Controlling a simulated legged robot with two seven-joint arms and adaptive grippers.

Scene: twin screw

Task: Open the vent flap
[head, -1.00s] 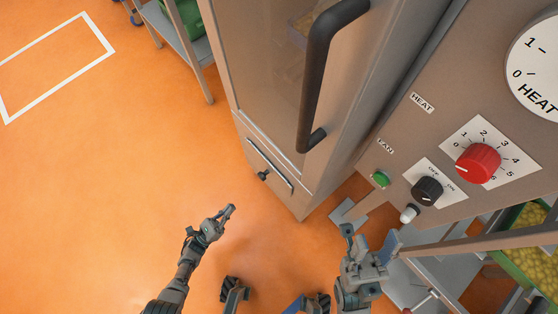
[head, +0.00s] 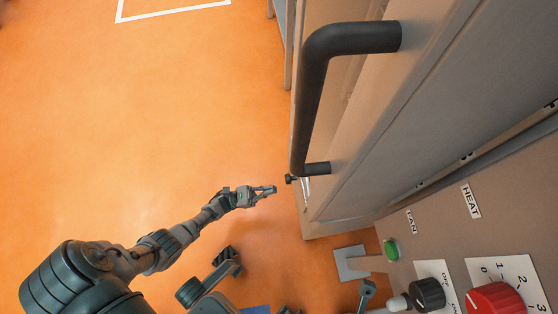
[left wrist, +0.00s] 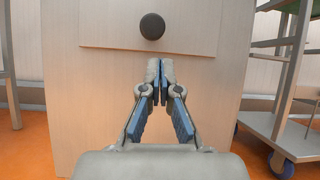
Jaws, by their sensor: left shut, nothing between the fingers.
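The vent flap (left wrist: 105,28) is a pale panel low on the cabinet front, with a round black knob (left wrist: 152,26) on it. In the head view the knob (head: 290,179) shows just below the lower end of the door handle, and the flap (head: 306,191) is seen nearly edge-on. The flap looks closed. My left gripper (head: 272,190) is shut and empty, pointing at the cabinet front a little short of the knob. In the left wrist view its fingertips (left wrist: 160,64) are below the knob, apart from it. Only a small part of my right gripper (head: 367,289) shows at the bottom edge.
A big black door handle (head: 312,90) juts out above the flap. The control panel with a red dial (head: 494,299), black knob (head: 428,293) and green button (head: 391,250) is at lower right. A wheeled rack (left wrist: 285,120) stands right of the cabinet in the wrist view. Orange floor (head: 150,110) is free at left.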

